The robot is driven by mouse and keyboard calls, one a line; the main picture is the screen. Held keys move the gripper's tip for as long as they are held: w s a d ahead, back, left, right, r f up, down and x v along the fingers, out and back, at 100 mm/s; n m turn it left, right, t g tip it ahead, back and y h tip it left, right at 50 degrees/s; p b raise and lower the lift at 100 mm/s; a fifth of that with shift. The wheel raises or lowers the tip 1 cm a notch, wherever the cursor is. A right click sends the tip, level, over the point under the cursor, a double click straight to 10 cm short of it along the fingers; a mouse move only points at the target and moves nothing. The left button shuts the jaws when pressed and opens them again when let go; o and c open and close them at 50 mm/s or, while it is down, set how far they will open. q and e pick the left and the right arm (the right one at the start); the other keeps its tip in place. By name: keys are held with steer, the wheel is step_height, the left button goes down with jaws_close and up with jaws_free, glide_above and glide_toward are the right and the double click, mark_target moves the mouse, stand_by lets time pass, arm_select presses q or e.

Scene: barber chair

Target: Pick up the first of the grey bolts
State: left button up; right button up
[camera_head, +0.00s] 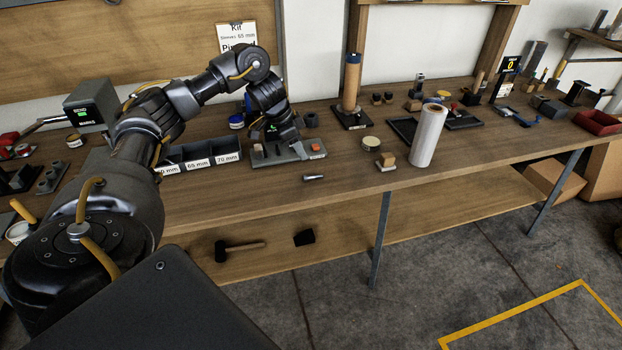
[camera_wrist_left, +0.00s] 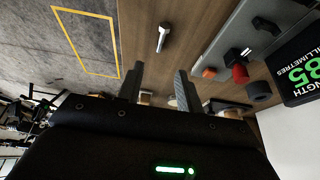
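One grey bolt (camera_head: 313,178) lies on its side on the workbench near the front edge. In the left wrist view the bolt (camera_wrist_left: 163,37) lies beyond the fingertips, apart from them. My left gripper (camera_head: 300,150) points down over the grey fixture behind the bolt. In the left wrist view my left gripper (camera_wrist_left: 158,85) has its two fingers spread, with nothing between them. My right gripper is in neither view.
The grey fixture (camera_head: 262,156) carries an orange button (camera_head: 315,147). Dark labelled bins (camera_head: 228,146) stand to its left. A tan block (camera_head: 388,159) and a white roll (camera_head: 428,135) stand to the right. The bench front around the bolt is clear.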

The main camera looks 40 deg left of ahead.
arm_select(q)
glide_above(313, 176)
steer(key=s+a, duration=0.2)
steer(key=f, duration=0.4)
steer(key=shift+w+d+f, duration=0.1)
steer(key=shift+d+f, duration=0.15)
steer(key=shift+f, duration=0.15)
steer(key=shift+d+f, duration=0.1)
steer(key=shift+f, duration=0.25)
steer(key=x, duration=0.4)
steer(key=shift+f+p, duration=0.3)
steer(key=shift+p, duration=0.05)
steer(key=shift+f, duration=0.2)
steer(key=c, duration=0.8)
steer(key=shift+r, duration=0.15)
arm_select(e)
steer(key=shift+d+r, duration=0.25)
